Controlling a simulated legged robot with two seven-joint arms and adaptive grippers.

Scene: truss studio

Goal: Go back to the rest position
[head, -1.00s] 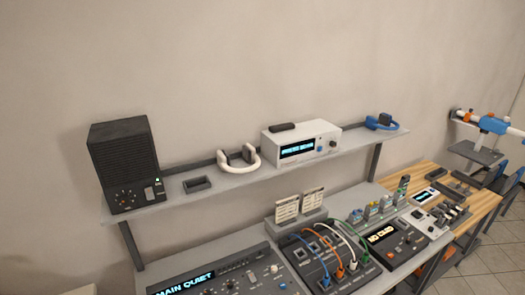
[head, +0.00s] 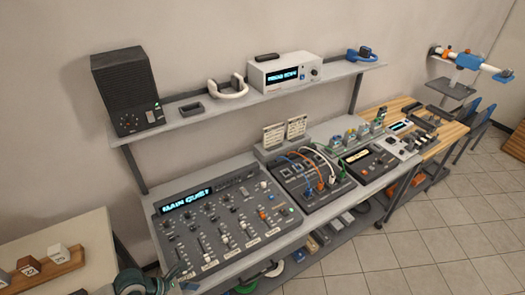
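A dark teal, jointed shape (head: 143,282) shows at the bottom edge, left of centre, in front of the mixing desk. It looks like part of my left gripper, but it is cut off by the frame. Its fingers cannot be made out as open or shut, and I cannot tell whether it holds anything. My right gripper is out of view.
A mixing desk (head: 222,222), a patch box (head: 313,180) with cables and a small console (head: 369,163) fill the bench. A shelf (head: 210,115) above carries a black speaker (head: 128,92) and a white display unit (head: 286,74). Tiled floor (head: 425,245) is clear at right.

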